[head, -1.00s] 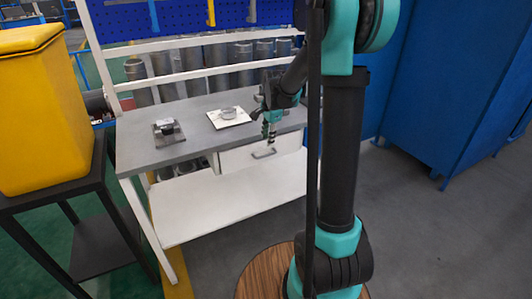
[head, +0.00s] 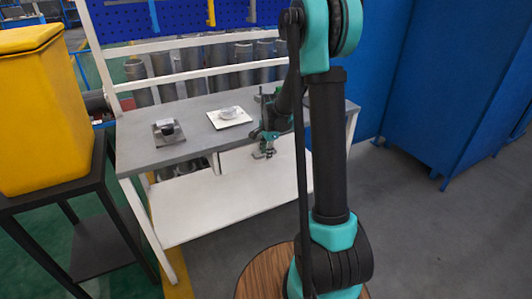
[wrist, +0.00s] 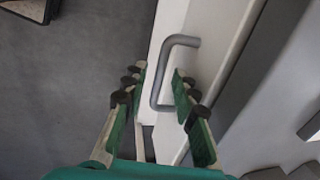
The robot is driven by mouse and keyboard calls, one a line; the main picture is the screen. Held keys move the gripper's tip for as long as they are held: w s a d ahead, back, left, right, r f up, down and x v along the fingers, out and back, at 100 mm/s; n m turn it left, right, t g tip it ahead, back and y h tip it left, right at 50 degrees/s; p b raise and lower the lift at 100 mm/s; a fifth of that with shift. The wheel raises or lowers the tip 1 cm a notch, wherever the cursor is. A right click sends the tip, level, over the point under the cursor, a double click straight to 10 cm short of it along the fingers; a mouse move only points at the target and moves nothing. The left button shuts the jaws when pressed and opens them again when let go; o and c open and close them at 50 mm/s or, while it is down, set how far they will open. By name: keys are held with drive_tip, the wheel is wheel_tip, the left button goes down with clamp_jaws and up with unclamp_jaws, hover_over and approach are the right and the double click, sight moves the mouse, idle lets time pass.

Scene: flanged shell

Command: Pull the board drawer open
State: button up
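The drawer (head: 234,160) has a white front under the right part of the grey bench top. In the head view my gripper (head: 264,150) is at the drawer front, with the arm partly covering it. In the wrist view the drawer's grey U-shaped handle (wrist: 187,40) stands out from the white front (wrist: 221,50). My gripper (wrist: 159,76) is open there, with one finger on each side of the handle's bar. The fingers look apart from the bar. The drawer looks shut, though its far side is hidden.
On the grey bench top (head: 190,142) are a white board with a round clear part (head: 229,116) and a metal block with a dark cylinder (head: 168,131). A white lower shelf (head: 205,205) lies below the drawer. A yellow bin (head: 40,110) stands left; blue cabinets (head: 450,90) stand right.

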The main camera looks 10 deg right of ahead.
clamp_jaws()
drive_tip(key=shift+s, duration=0.1)
drive_tip(key=s+d, duration=0.3)
drive_tip(key=s, duration=0.8)
drive_tip(key=s+d, duration=0.4)
drive_tip(key=s, duration=0.7)
drive_tip(key=shift+s+d, duration=0.2)
drive_tip(key=shift+s, duration=0.15)
drive_tip(key=shift+o, duration=1)
unclamp_jaws()
wheel_tip(320, 180, up, 12)
drive_tip(key=s, duration=0.2)
drive_tip(key=shift+d, duration=0.4)
